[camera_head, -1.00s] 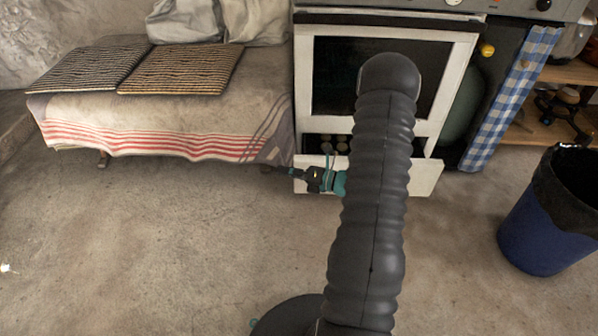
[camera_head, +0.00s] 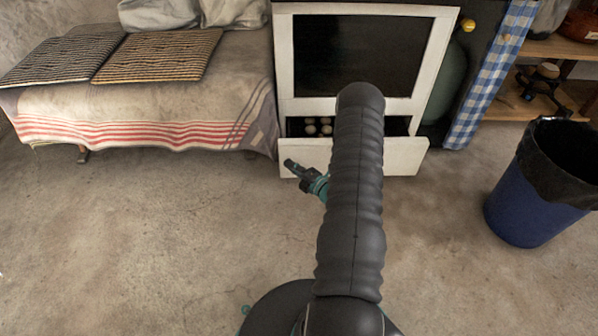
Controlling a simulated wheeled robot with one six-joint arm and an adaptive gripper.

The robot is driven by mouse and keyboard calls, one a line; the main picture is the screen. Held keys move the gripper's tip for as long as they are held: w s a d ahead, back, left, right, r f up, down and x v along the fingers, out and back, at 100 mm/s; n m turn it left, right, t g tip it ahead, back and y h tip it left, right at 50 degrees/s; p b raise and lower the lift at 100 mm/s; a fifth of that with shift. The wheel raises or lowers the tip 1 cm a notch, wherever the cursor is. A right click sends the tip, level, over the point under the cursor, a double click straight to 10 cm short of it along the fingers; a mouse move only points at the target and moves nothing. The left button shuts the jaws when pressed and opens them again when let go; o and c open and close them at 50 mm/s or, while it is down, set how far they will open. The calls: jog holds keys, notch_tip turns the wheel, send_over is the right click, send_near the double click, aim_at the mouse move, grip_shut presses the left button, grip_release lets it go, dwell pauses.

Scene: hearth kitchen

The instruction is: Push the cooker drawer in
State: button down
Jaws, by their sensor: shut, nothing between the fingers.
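The white cooker (camera_head: 284,70) stands at the top middle, with a dark oven window in its door. Its white bottom drawer (camera_head: 405,157) is pulled out, and several small round things show inside it at the left. My gripper (camera_head: 288,163) is shut and empty. In the picture it lies over the left part of the drawer front; I cannot tell whether it touches it. My arm hides the middle of the drawer.
A bench with a striped cloth (camera_head: 150,133) stands left of the cooker. A blue bin (camera_head: 525,205) with a black liner stands at the right. A checked blue curtain (camera_head: 490,75) and wooden shelves (camera_head: 560,47) are at the upper right. The floor in front is clear.

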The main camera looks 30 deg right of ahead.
jog(key=w+d, duration=0.1)
jog(key=w, duration=0.5)
jog(key=shift+w+d+b, duration=0.15)
jog(key=shift+w+b, duration=0.15)
jog(key=shift+w, duration=0.05)
